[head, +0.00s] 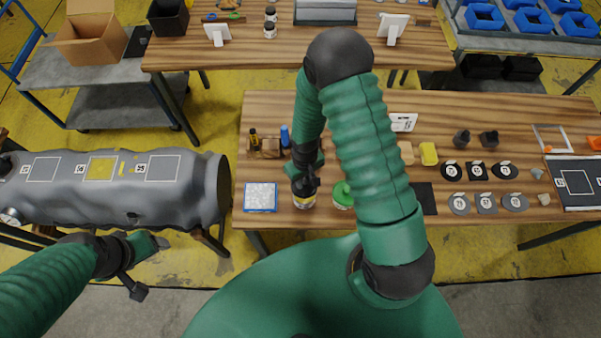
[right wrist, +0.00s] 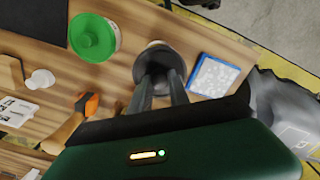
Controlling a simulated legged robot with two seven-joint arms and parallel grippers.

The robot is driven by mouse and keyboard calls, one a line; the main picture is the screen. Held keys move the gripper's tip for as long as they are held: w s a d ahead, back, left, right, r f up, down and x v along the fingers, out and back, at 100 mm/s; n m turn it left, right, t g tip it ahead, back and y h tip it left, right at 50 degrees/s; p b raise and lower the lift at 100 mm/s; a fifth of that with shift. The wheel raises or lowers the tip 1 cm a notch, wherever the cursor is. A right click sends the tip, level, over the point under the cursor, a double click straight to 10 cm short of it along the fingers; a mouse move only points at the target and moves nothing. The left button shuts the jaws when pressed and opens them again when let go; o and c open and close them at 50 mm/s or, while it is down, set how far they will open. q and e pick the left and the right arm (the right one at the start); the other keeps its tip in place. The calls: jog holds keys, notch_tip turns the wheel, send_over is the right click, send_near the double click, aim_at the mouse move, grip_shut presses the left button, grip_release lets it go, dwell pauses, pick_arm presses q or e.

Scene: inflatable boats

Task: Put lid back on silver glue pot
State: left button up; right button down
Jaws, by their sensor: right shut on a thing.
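My right gripper (head: 305,184) is shut on a dark round lid (right wrist: 160,60), and its two fingers point down in the right wrist view (right wrist: 160,85). The glue pot (head: 304,203), with a yellowish band, stands below it near the table's front edge. The lid is over the pot and hides most of its top; I cannot tell whether they touch. A pale bit of the pot shows past the lid in the right wrist view (right wrist: 156,44). My left gripper (head: 145,268) is open and empty, off the table at the lower left.
A green-lidded pot (head: 342,196) stands close to the right of the glue pot, also in the right wrist view (right wrist: 94,38). A blue-edged square pad (head: 261,197) lies to the left. Small bottles (head: 285,137) stand behind. A grey inflatable tube (head: 110,185) lies left of the table.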

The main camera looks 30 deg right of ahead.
jog(key=f+b, duration=0.1)
jog(key=f, duration=0.1)
jog(key=f+b, duration=0.2)
jog(key=shift+w+d+f, duration=0.1)
jog(key=shift+d+f, duration=0.1)
jog(key=shift+a+f+b, duration=0.15)
jog(key=shift+f+b, duration=0.65)
jog(key=shift+f, duration=0.1)
jog(key=shift+r, duration=0.2)
jog(key=shift+f, duration=0.2)
dwell(1.1)
jog(key=c, duration=1.2)
grip_release()
jog(key=shift+o, duration=0.4)
jog(key=o, duration=0.4)
